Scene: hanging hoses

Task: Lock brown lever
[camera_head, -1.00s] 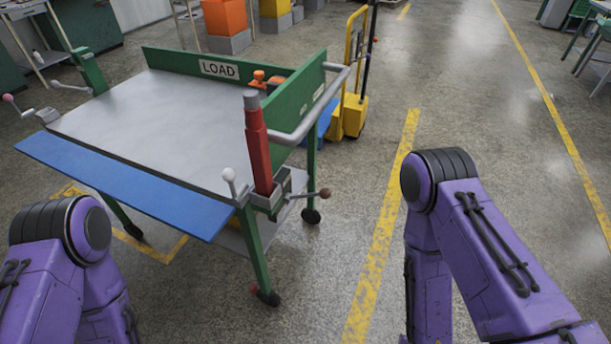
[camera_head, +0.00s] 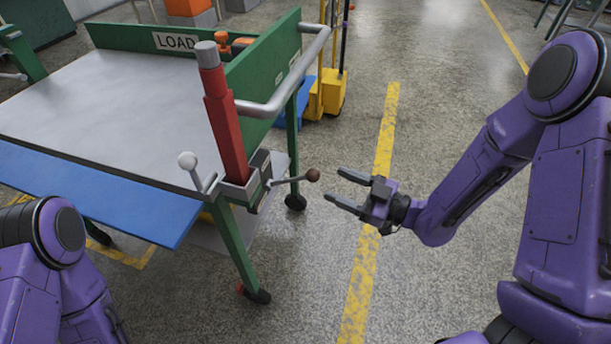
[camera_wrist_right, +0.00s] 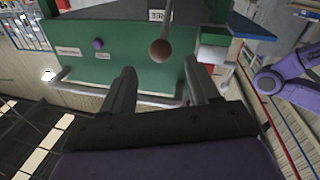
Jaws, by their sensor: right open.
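The brown lever's round knob (camera_head: 313,175) sticks out to the right on a metal rod from the bracket at the cart's near right corner. My right gripper (camera_head: 333,184) is open and empty, with its fingers pointing left toward the knob and a small gap between them. In the right wrist view the brown knob (camera_wrist_right: 161,50) hangs on its rod ahead of the open fingers of my right gripper (camera_wrist_right: 163,85), slightly above the space between them. My left gripper is out of view; only my left arm shows at the lower left.
A white-knobbed lever (camera_head: 188,161) stands left of the red post (camera_head: 225,122) in the same bracket. A metal handle rail (camera_head: 290,75) runs along the green side panel. The blue flap (camera_head: 95,190) edges the grey tabletop (camera_head: 90,110).

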